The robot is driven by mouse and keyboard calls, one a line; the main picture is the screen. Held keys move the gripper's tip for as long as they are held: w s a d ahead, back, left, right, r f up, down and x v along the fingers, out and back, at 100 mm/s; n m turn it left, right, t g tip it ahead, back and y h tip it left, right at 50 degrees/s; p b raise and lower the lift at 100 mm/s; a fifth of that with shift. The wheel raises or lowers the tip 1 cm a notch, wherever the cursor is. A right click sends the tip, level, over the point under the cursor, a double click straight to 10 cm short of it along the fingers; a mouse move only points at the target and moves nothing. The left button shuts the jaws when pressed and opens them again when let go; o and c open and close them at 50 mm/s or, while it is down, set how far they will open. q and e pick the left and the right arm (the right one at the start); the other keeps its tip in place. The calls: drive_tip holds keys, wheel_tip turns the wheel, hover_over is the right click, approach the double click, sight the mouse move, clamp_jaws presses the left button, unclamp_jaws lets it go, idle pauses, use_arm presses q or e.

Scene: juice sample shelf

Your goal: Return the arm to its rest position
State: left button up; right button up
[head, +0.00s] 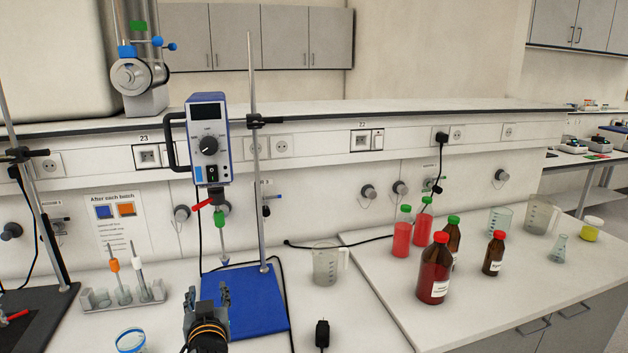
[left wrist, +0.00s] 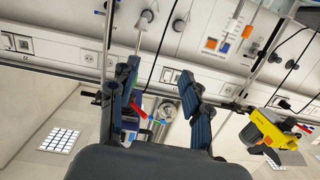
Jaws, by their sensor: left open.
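My left gripper (head: 207,296) is at the bottom of the head view, in front of the blue base plate (head: 262,312) of the overhead stirrer (head: 208,142). Its two fingers stand apart with nothing between them. In the left wrist view the open fingers (left wrist: 158,72) point up the picture, with the wall and sockets behind them. The left arm beyond the wrist is out of the head view. My right gripper is in neither view.
A rack (head: 122,298) with electrodes stands left of the gripper, and a glass dish (head: 131,341) is nearer. A clear beaker (head: 326,264) and a black plug (head: 322,334) are to the right. Red-capped bottles (head: 434,270) stand on the right bench. A stand rod (head: 257,150) rises behind.

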use_arm(q)
drive_tip(key=s+a+f+m+g+h, duration=0.15)
drive_tip(key=s+f+g, duration=0.45)
drive_tip(key=s+f, duration=1)
drive_tip(key=s+d+f+m+g+h, duration=0.2)
drive_tip(key=s+f+g, duration=0.1)
drive_tip(key=s, duration=0.9)
drive_tip(key=s+d+f+m+g+h, duration=0.2)
drive_tip(key=s+g, duration=0.1)
drive_tip(key=s, duration=0.8)
wheel_tip(320, 180, down, 28)
drive_tip(key=g+b, duration=0.1)
drive_tip(key=b, duration=0.2)
drive_tip(key=s+a+f+g+b, duration=0.1)
drive_tip(key=s+a+f+b, duration=0.1)
drive_tip(key=s+f, duration=1.6)
wheel_tip(320, 180, down, 2)
drive_tip(key=shift+a+f+g+b, duration=0.2)
drive_tip(key=shift+a+g+b, duration=0.15)
drive_tip(key=shift+a, duration=0.35)
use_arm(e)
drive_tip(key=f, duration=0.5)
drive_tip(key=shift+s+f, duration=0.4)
use_arm(q)
drive_tip(key=shift+y, duration=0.25)
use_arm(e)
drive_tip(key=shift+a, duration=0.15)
